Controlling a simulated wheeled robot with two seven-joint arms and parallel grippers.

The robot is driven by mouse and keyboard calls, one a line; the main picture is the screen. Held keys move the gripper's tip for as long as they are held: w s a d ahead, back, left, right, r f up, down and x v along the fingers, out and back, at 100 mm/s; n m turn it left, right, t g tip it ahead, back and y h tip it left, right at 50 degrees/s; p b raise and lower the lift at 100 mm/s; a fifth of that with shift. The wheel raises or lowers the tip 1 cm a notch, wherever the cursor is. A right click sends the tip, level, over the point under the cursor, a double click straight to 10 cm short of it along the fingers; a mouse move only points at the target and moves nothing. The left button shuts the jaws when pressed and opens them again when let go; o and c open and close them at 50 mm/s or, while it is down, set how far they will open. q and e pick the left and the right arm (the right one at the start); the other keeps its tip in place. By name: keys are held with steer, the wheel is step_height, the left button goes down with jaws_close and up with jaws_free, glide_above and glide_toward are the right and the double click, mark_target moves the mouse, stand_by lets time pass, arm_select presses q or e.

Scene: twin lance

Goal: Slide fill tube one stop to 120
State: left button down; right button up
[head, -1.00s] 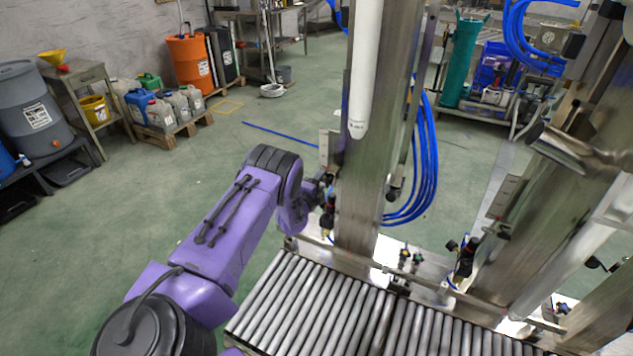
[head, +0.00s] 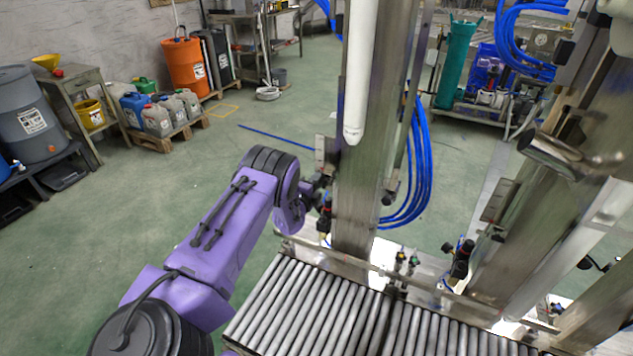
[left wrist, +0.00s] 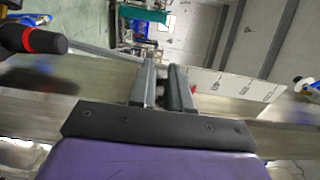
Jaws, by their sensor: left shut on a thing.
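The white fill tube (head: 360,75) hangs upright in front of a steel column (head: 358,200), its rounded lower tip above the roller conveyor. A pale plate (head: 325,152) is at the column's left edge. A pale plate with dark marks (left wrist: 240,86) shows in the left wrist view; its numbers are too small to read. My left gripper (head: 322,186) is at the column's left side, below the tube tip. In the left wrist view its fingers (left wrist: 163,88) are close together, shut on a narrow dark part that they mostly hide. My right gripper is not in view.
A roller conveyor (head: 310,310) runs below, with a steel rail and small fittings along its far side. Blue hoses (head: 420,170) hang right of the column. A second steel column (head: 530,220) stands at right. A black knob with a red ring (left wrist: 32,40) is near the gripper.

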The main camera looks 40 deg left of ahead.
arm_select(q)
steer(key=shift+r+p, duration=3.85)
steer(key=shift+r, duration=1.4)
steer(key=c, duration=1)
jaws_free()
steer(key=shift+s, duration=0.1)
steer(key=p+v, duration=0.3)
steer(key=v, duration=0.4)
